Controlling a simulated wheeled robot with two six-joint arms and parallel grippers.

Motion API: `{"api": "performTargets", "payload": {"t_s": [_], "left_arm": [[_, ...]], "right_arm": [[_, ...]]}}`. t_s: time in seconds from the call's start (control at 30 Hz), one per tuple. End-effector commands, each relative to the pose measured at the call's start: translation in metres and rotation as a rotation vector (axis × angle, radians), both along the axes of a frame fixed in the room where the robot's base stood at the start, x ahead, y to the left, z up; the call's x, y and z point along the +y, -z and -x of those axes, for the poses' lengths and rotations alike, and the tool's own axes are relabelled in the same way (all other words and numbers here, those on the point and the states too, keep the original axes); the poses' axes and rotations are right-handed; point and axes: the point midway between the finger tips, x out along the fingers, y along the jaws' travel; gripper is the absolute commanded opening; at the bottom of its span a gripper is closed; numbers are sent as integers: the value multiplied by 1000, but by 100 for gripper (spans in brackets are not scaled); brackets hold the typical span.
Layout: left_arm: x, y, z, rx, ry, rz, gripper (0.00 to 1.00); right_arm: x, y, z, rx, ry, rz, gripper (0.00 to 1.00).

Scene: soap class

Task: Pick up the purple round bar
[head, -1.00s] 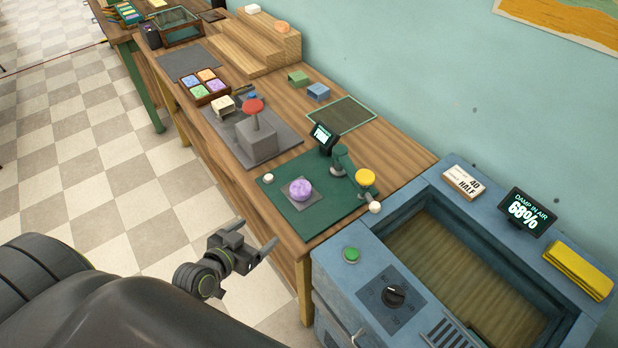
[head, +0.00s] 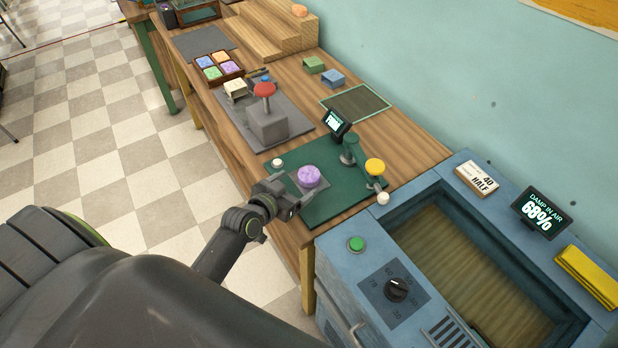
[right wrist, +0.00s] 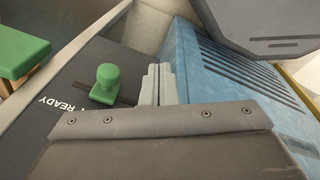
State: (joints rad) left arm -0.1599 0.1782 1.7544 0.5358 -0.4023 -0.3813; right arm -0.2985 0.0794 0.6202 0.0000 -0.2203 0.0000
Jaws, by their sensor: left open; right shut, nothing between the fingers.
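The purple round bar (head: 309,176) rests on a small grey plate (head: 300,184) on the dark green mat (head: 340,199) at the bench's near end. My left gripper (head: 290,193) is open at the mat's left edge, just left of and in front of the bar. No gap between gripper and plate can be made out clearly. In the right wrist view my right gripper (right wrist: 158,85) is shut and empty. A green knob (right wrist: 105,84) on a dark panel marked READY is beside it. The right gripper is not seen in the head view.
A red-topped press (head: 266,110) stands farther along the bench. A blue basin unit (head: 470,265) with a green button (head: 356,243) is at the right.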

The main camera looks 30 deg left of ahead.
Motion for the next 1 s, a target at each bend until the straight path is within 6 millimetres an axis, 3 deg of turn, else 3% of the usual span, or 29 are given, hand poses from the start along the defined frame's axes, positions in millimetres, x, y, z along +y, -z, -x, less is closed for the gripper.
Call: {"api": "performTargets", "payload": {"t_s": [0.4, 0.73, 1.0], "left_arm": [[-9, 16, -45, -1, 0, 0, 82], [-9, 16, -51, 0, -1, 1, 82], [-9, 16, -51, 0, -1, 1, 46]], "right_arm": [[-1, 16, 0, 0, -1, 2, 0], [-1, 16, 0, 0, -1, 2, 0], [-1, 16, 1, 1, 0, 2, 0]]}}
